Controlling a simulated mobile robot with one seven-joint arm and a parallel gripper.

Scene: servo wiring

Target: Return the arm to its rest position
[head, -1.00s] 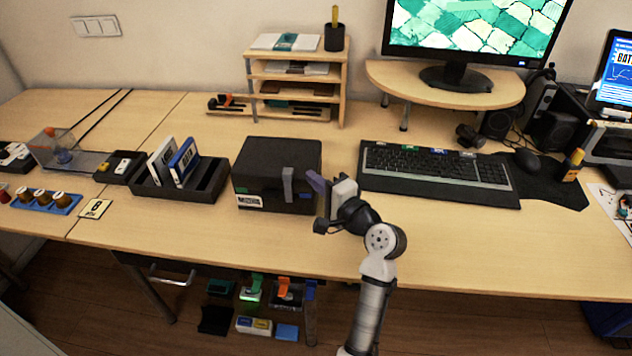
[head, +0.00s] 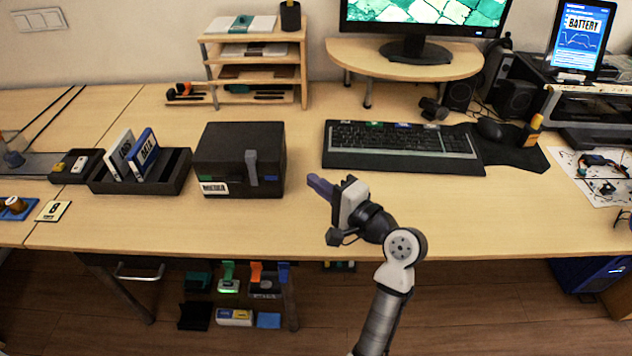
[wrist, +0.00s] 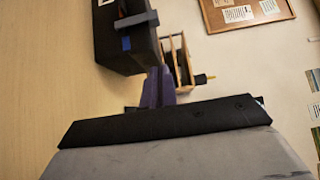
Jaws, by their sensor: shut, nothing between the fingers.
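My gripper (head: 321,187) is above the front part of the desk (head: 290,222), with its purple fingers shut and nothing between them. The fingers point left and slightly up in the head view. They also show in the wrist view (wrist: 158,88), closed together. The black box (head: 238,160) with a grey handle and a white label stands to the left of the fingertips, with a gap between them. The box also shows at the top of the wrist view (wrist: 118,45).
A keyboard (head: 400,140) lies behind my gripper, below a monitor stand (head: 404,57). A black tray (head: 110,178) with two binders stands left of the box. A wooden shelf (head: 303,75) is at the back. The desk's front strip beside my gripper is clear.

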